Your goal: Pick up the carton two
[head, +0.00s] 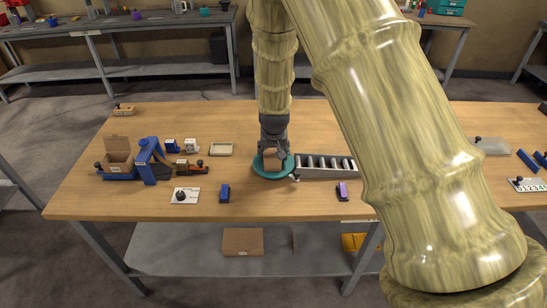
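Several carton-like things show, and I cannot read which one is carton two. An open brown cardboard box (118,149) sits in a blue holder at the far left. A flat brown carton (242,241) lies on the lower shelf. My gripper (274,157) points down over a round teal disc (259,170), right of the small boxes. Its fingers are small and dark, so I cannot tell their opening or whether anything is between them.
A blue arched device (151,160) stands beside the open box. A roller ramp (326,166) lies right of the disc. A shallow tray (221,149) lies between boxes and disc. My arm hides part of the table's right side. The left front tabletop (110,203) is clear.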

